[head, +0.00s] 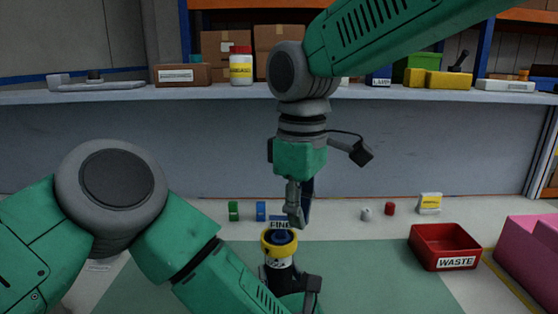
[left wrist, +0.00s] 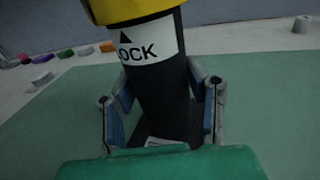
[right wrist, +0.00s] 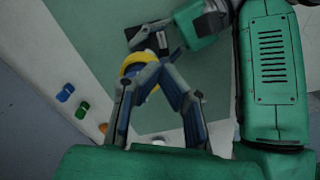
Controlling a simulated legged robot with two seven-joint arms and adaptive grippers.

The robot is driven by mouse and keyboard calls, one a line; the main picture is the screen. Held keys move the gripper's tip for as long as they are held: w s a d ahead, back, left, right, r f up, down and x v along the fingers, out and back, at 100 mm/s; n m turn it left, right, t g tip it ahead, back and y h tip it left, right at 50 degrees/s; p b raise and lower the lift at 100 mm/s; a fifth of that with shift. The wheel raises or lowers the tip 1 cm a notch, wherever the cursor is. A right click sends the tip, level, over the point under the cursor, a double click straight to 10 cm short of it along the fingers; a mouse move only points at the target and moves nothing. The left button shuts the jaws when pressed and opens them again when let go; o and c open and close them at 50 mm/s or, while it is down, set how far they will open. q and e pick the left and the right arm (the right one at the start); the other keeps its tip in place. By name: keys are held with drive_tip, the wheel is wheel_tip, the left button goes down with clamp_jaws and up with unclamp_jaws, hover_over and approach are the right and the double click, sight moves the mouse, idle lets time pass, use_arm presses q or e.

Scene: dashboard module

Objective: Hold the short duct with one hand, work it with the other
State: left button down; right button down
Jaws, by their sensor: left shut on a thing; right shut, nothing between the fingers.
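The short duct (head: 279,262) is a dark upright cylinder with a yellow collar (head: 279,243) and a blue piece (head: 281,236) at its top. My left gripper (head: 292,285) is shut around its dark lower body. In the left wrist view the duct (left wrist: 157,85) stands between the two fingers, with a white label ending in "OCK" under the collar. My right gripper (head: 298,217) is shut and empty, pointing down just above the duct's top. In the right wrist view its fingers overlap the yellow collar (right wrist: 140,66); I cannot tell whether they touch it.
A red waste bin (head: 445,247) stands right, beside a pink bin (head: 532,250). Small green (head: 233,211) and blue (head: 261,211) blocks, a red cylinder (head: 390,208) and a yellow-white box (head: 429,203) lie behind. The green mat (head: 370,275) is clear right of the duct.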

wheel_tip(320, 180, down, 6)
drive_tip(key=w+d, duration=0.1)
drive_tip(key=w, duration=0.1)
drive_tip(key=shift+w+d, duration=0.15)
drive_tip(key=shift+w, duration=0.15)
idle(0.5)
drive_tip(key=shift+w+a, duration=0.1)
drive_tip(key=shift+a, duration=0.15)
idle(0.5)
drive_tip(key=shift+s+a, duration=0.2)
drive_tip(key=shift+s, duration=0.15)
drive_tip(key=shift+s+a, duration=0.3)
drive_tip(key=shift+s, duration=0.1)
idle(0.5)
drive_tip(key=shift+s, duration=0.1)
